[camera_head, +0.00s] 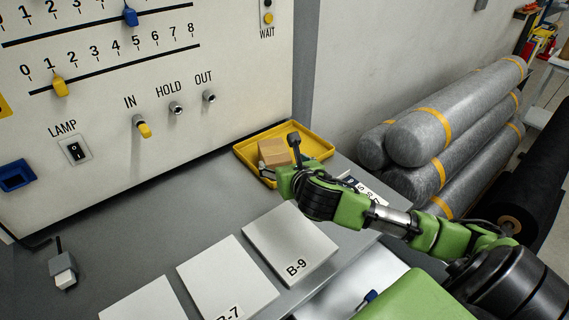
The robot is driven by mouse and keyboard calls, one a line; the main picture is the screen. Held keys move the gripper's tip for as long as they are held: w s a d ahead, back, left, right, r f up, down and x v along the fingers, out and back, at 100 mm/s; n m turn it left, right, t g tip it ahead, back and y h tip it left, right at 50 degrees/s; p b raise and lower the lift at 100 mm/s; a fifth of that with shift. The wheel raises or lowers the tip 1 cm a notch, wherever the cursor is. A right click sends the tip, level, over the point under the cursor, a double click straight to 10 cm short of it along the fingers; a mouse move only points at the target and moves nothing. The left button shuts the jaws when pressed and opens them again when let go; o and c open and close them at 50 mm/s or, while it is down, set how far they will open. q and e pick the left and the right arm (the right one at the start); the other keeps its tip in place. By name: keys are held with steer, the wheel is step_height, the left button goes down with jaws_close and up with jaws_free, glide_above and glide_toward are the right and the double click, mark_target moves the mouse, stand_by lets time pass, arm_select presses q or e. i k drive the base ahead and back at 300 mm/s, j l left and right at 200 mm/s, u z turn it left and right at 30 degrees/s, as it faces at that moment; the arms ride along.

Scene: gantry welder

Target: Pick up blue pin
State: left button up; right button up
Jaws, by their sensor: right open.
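A small blue piece (370,296), which may be the blue pin, shows at the bottom of the view in a pale recess below the bench edge, partly hidden by a green part of mine. Its full shape cannot be made out. My right gripper (288,165) is open above the bench, at the front of the yellow tray, next to a tan block (274,152). It is well up and to the left of the blue piece, apart from it. The left gripper is out of view.
The yellow tray (318,146) stands at the bench's back right. White plates, B-7 (225,283) and B-9 (290,240), lie in front. The panel has a yellow-tipped peg (143,127) at IN and a blue slider knob (131,16). Grey rolls (450,125) lie at right.

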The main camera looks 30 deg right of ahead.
mark_target(372, 294)
steer(key=k+j, duration=1.6)
steer(key=k, duration=0.1)
